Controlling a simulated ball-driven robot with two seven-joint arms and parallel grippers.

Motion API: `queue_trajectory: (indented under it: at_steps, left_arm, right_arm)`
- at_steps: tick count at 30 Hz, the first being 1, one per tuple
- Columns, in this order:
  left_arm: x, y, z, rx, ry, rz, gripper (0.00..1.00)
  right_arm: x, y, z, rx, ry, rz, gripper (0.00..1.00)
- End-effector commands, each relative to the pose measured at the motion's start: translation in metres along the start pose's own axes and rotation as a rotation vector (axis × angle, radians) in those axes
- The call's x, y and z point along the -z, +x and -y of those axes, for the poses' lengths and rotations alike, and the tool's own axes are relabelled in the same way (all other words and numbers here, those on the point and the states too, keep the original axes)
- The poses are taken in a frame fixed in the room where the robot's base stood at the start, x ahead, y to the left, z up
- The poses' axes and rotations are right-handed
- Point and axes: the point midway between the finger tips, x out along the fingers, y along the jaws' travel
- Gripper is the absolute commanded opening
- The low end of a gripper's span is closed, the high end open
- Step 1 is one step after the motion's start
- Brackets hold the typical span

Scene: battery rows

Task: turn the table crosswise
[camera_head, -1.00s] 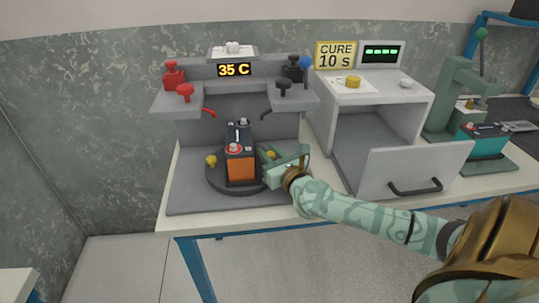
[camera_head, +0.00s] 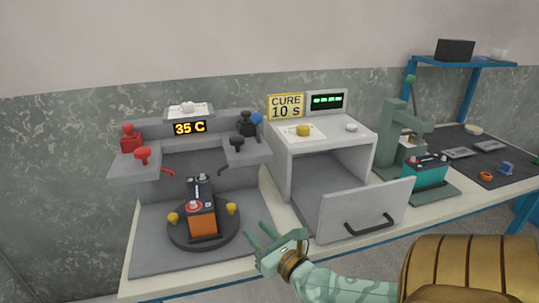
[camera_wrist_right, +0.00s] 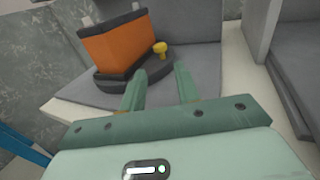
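The round dark turntable (camera_head: 178,239) sits on the grey base of the test stand, with a yellow knob (camera_head: 173,218) on its left and another yellow knob (camera_head: 231,208) on its right. An orange and black battery (camera_head: 203,222) stands upright on it, its long side running front to back. My right gripper (camera_head: 262,232) is open and empty, right of the turntable and apart from it. In the right wrist view, its two fingers (camera_wrist_right: 160,88) point toward the right yellow knob (camera_wrist_right: 160,48) and the turntable edge. My left gripper is out of view.
The stand has red clamps (camera_head: 131,138) on the left, black ones (camera_head: 249,124) on the right and a 35 C display (camera_head: 190,128). The cure oven (camera_head: 325,155) has its front door (camera_head: 366,208) open beside my gripper. A green press (camera_head: 396,140) with a teal battery (camera_head: 426,172) stands farther right.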

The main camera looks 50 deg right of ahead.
Motion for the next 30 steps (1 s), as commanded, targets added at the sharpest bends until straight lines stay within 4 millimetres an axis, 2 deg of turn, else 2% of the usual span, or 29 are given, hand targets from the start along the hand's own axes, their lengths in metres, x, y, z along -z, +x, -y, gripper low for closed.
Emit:
queue_trajectory:
  at_steps: [3, 8, 30]
  left_arm:
    - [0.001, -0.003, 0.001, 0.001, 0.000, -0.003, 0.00]
    - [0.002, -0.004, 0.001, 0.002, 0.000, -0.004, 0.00]
    - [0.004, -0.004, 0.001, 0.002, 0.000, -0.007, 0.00]
  right_arm:
    - [0.000, -0.020, 0.000, 0.001, 0.001, -0.002, 0.32]
    - [0.000, -0.032, 0.000, 0.000, 0.000, 0.000, 0.32]
    - [0.001, -0.033, 0.000, 0.000, 0.001, 0.000, 0.32]
